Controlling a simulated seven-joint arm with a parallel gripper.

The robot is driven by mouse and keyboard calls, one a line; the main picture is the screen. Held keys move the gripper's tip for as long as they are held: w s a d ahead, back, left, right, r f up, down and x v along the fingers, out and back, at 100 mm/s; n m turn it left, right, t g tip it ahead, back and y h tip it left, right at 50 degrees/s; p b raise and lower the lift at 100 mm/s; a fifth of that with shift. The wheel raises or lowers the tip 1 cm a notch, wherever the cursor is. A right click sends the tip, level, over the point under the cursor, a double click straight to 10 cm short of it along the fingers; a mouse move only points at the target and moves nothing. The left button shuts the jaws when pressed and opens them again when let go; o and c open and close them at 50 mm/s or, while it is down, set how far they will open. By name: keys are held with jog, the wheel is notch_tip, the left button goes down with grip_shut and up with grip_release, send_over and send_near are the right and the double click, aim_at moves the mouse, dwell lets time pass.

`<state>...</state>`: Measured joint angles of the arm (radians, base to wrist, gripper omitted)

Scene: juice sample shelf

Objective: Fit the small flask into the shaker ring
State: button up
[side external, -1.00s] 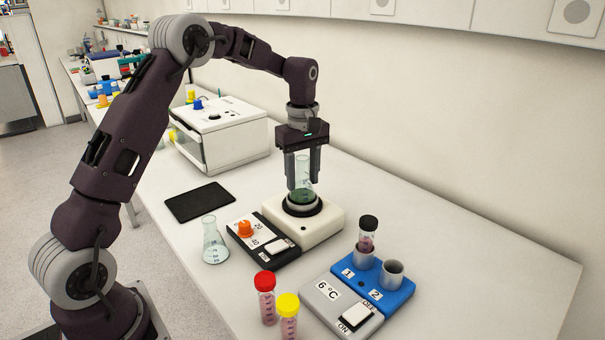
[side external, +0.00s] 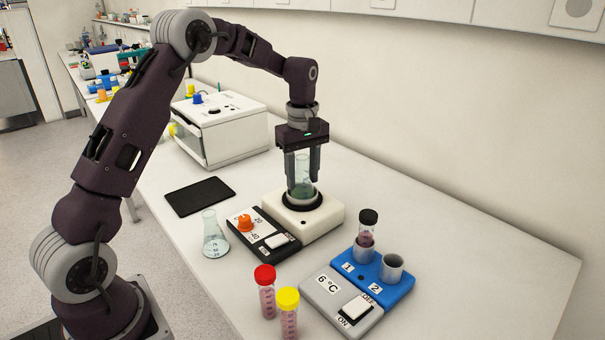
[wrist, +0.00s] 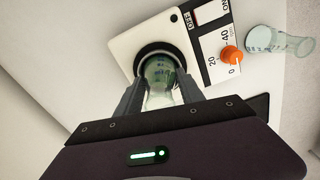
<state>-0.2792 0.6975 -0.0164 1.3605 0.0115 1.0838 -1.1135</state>
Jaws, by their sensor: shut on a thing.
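My gripper (side external: 302,167) points down over the shaker and is shut on the neck of the small flask (side external: 302,188), which holds green liquid. The flask stands upright, its lower part within the dark shaker ring (side external: 317,203) on top of the white shaker (side external: 330,215). In the wrist view the flask (wrist: 160,75) sits between the fingers, inside the dark ring (wrist: 172,46). The ring hides the flask's bottom, so I cannot tell whether it is fully seated.
Another clear flask (side external: 213,236) stands left of the shaker's control panel with its orange knob (side external: 245,222). A red-capped vial (side external: 266,292) and a yellow-capped vial (side external: 288,314) stand in front. A blue cooling block (side external: 382,284) with a black-capped vial (side external: 367,230) is at right.

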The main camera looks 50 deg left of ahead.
jog(key=shift+f, duration=0.3)
jog(key=o, duration=1.5)
jog(key=shift+o, duration=0.2)
jog(key=shift+r, duration=0.1)
